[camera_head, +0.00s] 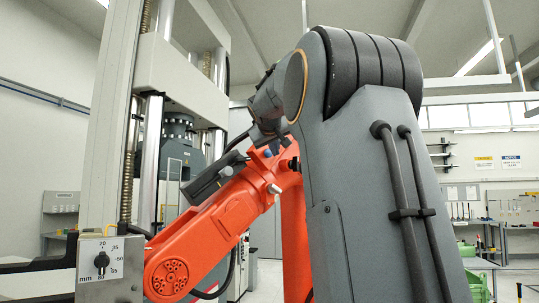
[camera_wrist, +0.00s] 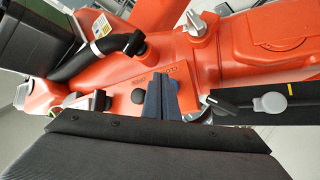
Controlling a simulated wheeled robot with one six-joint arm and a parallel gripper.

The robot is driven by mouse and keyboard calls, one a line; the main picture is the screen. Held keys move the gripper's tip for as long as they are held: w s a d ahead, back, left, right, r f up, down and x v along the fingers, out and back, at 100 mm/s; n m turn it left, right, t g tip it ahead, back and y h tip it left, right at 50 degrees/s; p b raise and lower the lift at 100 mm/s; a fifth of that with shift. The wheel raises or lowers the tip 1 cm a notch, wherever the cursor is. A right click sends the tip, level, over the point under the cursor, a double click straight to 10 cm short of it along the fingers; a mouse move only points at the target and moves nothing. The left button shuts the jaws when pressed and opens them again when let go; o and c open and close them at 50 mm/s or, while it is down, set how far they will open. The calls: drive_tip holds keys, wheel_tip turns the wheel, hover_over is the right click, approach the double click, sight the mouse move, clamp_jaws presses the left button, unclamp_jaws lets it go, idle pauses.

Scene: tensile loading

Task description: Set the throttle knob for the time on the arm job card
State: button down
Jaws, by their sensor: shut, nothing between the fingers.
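A silver knob with a raised grip bar (camera_wrist: 196,24) sits on the orange arm (camera_wrist: 130,80) near the top of the wrist view. A silver knob also shows on that arm in the head view (camera_head: 273,189). I cannot tell for sure which fitting is the throttle knob. My gripper (camera_wrist: 160,88) is shut and empty, its dark blue-grey fingers over the orange surface, below and left of the silver knob and apart from it. A small white label (camera_wrist: 102,26) on the orange arm is unreadable. I cannot make out a job card.
A black knob (camera_wrist: 135,43) on a black hose and a grey-capped black lever (camera_wrist: 270,102) flank my fingers. In the head view, a grey box with a black dial marked in mm (camera_head: 101,262) stands lower left, beside a tall testing frame (camera_head: 108,120).

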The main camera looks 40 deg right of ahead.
drive_tip(key=shift+w, duration=0.1)
drive_tip(key=shift+w, duration=0.3)
drive_tip(key=shift+w, duration=0.5)
idle(1.0)
idle(3.5)
drive_tip(key=shift+s+b, duration=0.3)
drive_tip(key=shift+s, duration=0.6)
drive_tip(key=shift+s, duration=0.1)
drive_tip(key=shift+s+b, duration=0.6)
drive_tip(key=shift+s, duration=1.8)
